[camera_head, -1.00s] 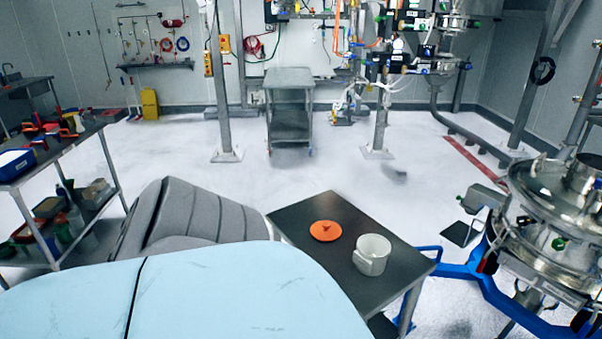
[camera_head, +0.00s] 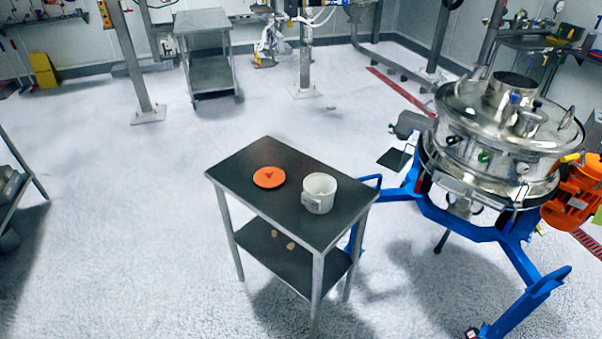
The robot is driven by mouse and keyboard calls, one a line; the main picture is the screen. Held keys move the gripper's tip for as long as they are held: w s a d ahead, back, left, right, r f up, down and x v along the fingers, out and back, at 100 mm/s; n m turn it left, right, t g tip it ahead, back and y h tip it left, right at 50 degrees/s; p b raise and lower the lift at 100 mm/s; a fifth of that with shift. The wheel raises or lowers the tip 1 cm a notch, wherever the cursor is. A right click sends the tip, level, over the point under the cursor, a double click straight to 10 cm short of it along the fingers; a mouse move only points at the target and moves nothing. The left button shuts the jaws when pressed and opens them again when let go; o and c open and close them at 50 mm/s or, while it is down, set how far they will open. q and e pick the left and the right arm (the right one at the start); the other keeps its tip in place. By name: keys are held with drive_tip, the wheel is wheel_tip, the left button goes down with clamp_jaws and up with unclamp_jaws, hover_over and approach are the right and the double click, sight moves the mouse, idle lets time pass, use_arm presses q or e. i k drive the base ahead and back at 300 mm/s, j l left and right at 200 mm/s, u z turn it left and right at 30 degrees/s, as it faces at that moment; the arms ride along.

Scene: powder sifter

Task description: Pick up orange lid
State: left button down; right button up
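The orange lid (camera_head: 269,177) lies flat on the dark top of a small two-shelf table (camera_head: 256,155), left of a white cup-like container (camera_head: 319,193). It has a small raised knob in its middle. The white container stands upright and open at the top, with a handle on its side. The lid and the container are apart. Neither of my grippers shows in the head view.
A steel sifter (camera_head: 490,140) on a blue frame (camera_head: 450,222) stands close to the right of the table. A grey cart (camera_head: 210,70) stands further back. The floor in front and to the left of the table is clear.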

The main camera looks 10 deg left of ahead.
sight(269, 177)
drive_tip(key=u, duration=0.4)
drive_tip(key=i+j, duration=0.25)
drive_tip(key=i+j+z, duration=0.1)
drive_tip(key=j, duration=0.35)
drive_tip(key=i+j, duration=0.3)
drive_tip(key=i+j+z, duration=0.1)
drive_tip(key=i+j, duration=0.15)
drive_tip(key=j, duration=0.15)
drive_tip(key=i+j, duration=0.2)
drive_tip(key=j, duration=0.2)
drive_tip(key=i+j+z, duration=0.1)
drive_tip(key=j, duration=0.25)
drive_tip(key=i+j, duration=0.3)
drive_tip(key=j+z, duration=0.05)
drive_tip(key=j, duration=0.05)
